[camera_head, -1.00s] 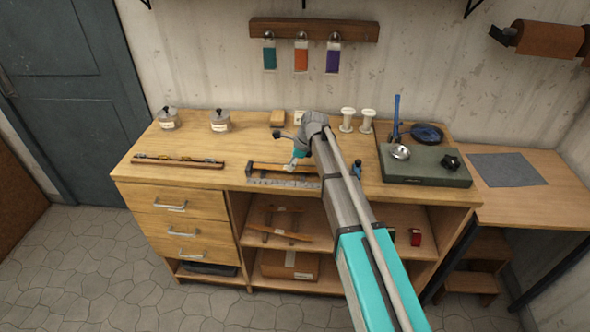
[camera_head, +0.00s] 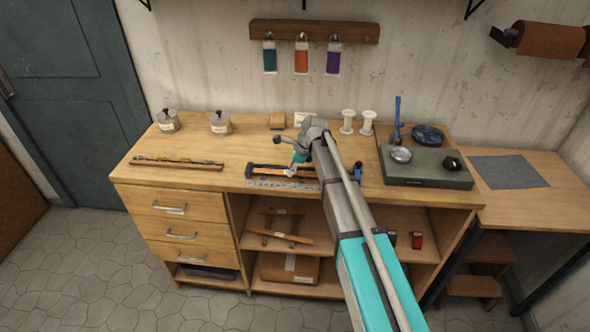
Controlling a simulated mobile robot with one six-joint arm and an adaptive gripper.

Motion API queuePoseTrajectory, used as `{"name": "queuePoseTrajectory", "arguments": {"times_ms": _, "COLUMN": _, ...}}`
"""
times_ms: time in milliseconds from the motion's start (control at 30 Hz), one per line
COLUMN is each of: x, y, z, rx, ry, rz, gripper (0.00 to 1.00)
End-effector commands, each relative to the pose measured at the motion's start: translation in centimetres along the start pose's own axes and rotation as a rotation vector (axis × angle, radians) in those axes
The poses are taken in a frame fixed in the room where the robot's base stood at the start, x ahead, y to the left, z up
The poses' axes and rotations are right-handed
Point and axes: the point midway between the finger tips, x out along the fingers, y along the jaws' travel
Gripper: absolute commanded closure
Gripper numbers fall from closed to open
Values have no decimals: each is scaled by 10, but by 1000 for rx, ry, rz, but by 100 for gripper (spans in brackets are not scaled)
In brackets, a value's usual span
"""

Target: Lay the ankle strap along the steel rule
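The grey steel rule (camera_head: 284,184) lies along the front edge of the wooden bench, left of my arm. Just behind it is an orange-brown strip (camera_head: 262,175), which looks like the ankle strap, with a dark bar along its back side. The strip runs roughly parallel to the rule; my arm hides its right part. My gripper (camera_head: 292,171) is low over the strip and rule. It is small and partly covered by my own wrist, so I cannot tell whether its fingers are apart or touch the strip.
A dark brown strip with brass-coloured bits (camera_head: 178,163) lies on the bench at left. Two lidded tins (camera_head: 220,124), white spools (camera_head: 347,122) and a green slab (camera_head: 425,168) with tools stand farther back or right. Bench space between the left strip and the rule is clear.

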Motion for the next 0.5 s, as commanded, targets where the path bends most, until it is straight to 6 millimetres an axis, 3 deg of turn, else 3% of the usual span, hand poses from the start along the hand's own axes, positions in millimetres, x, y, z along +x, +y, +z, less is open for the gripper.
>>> {"name": "queuePoseTrajectory", "arguments": {"times_ms": 33, "x": 0, "y": 0, "z": 0, "rx": 0, "ry": 0, "rz": 0, "gripper": 48}}
{"name": "queuePoseTrajectory", "arguments": {"times_ms": 133, "x": 0, "y": 0, "z": 0, "rx": 0, "ry": 0, "rz": 0, "gripper": 30}}
{"name": "queuePoseTrajectory", "arguments": {"times_ms": 500, "x": -1, "y": 0, "z": 0, "rx": 0, "ry": 0, "rz": 0, "gripper": 30}}
